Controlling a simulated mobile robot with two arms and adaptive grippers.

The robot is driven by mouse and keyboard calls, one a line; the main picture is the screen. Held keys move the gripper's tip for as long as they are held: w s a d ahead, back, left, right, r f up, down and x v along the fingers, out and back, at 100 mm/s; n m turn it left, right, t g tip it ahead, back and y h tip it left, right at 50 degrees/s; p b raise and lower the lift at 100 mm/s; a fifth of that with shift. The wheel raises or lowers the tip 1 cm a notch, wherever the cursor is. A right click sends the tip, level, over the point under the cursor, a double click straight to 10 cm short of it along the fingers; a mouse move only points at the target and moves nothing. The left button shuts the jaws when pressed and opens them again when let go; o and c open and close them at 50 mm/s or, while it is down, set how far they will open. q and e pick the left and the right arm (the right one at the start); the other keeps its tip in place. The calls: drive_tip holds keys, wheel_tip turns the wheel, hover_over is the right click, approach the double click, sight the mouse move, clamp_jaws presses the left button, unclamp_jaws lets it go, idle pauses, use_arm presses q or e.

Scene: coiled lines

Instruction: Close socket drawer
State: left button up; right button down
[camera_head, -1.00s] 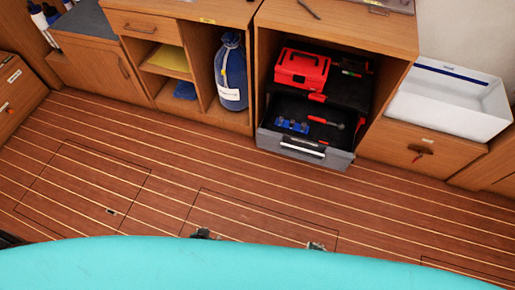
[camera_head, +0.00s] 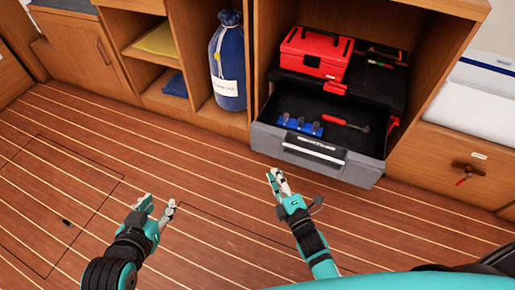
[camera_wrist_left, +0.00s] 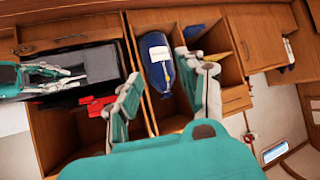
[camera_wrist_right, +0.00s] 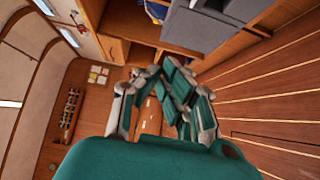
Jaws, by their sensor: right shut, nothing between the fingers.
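The socket drawer (camera_head: 350,168) is pulled out at the bottom of the wooden cabinet. It has a grey front with a pale handle (camera_head: 314,145). Inside lie a blue socket holder (camera_head: 300,124) and a red-handled tool (camera_head: 345,124). My right gripper (camera_head: 277,178) is shut and empty, low in front of the drawer's left part, apparently apart from it. The drawer's grey front also shows in the left wrist view (camera_wrist_left: 101,63). My left gripper (camera_head: 157,207) is open and empty over the floor, left of the right one.
A red toolbox (camera_head: 315,52) sits on the black surface above the drawer. A blue bag (camera_head: 227,65) stands in the compartment to the left. A wooden drawer front with a dark handle (camera_head: 468,171) is at the right. The plank floor (camera_head: 215,190) in front is clear.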

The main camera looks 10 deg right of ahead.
sight(268, 140)
use_arm(q)
drive_tip(key=w+d+r+t+h+b, duration=0.1)
drive_tip(key=w+r+t, duration=0.1)
drive_tip(key=r+t, duration=0.2)
drive_tip(key=w+d+r+t+h+b, duration=0.2)
drive_tip(key=r+t, duration=0.3)
drive_tip(key=r, duration=0.5)
use_arm(e)
drive_tip(key=shift+w+r, duration=0.1)
drive_tip(key=shift+w, duration=6.6)
drive_tip(key=shift+d, duration=0.1)
